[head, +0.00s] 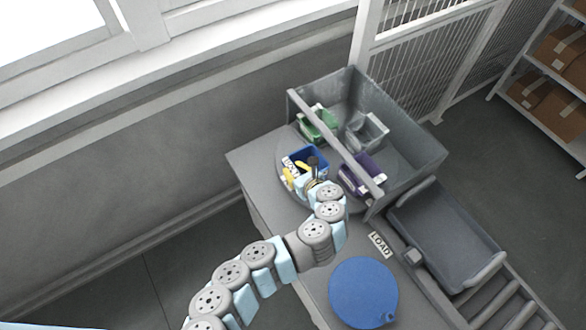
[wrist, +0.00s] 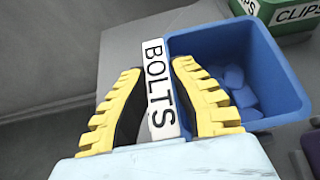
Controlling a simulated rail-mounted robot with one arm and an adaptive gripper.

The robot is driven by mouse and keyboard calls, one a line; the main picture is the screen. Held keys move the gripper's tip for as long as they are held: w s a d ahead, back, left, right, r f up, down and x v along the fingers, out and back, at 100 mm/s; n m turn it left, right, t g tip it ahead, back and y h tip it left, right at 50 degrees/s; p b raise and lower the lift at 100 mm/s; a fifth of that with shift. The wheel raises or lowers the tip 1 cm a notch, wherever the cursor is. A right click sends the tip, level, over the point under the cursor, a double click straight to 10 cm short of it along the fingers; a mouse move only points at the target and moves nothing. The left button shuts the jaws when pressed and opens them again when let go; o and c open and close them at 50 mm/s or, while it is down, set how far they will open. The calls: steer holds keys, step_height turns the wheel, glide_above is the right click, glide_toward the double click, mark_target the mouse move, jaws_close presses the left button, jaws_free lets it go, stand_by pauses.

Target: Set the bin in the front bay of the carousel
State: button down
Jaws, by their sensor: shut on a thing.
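My gripper (head: 312,184) is shut on the blue bin (head: 296,157) by its white BOLTS label plate. In the wrist view, yellow-padded fingers (wrist: 160,108) stand on both sides of the plate, and the blue bin (wrist: 285,75) shows several blue pieces inside. The bin is at the left side of the round grey carousel (head: 284,161), near the housing's open side. I cannot tell whether its base touches the carousel. A green bin (head: 311,134), a grey bin (head: 378,125) and a purple bin (head: 357,180) occupy other places; the front bay is partly hidden by my arm.
A grey housing (head: 408,140) with a cross bar (head: 335,142) stands around the carousel. A blue disc (head: 363,292) and a LOAD sign (head: 380,245) are at the bench front. A dark tray (head: 445,235) and rollers (head: 510,305) are at the right. A wall runs along the left.

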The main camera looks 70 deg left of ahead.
steer(key=c, duration=1)
jaws_free()
steer(key=shift+c, duration=0.2)
steer(key=shift+r, duration=0.1)
steer(key=p+v, duration=0.3)
steer(key=v, duration=0.9)
steer(key=shift+p, duration=0.4)
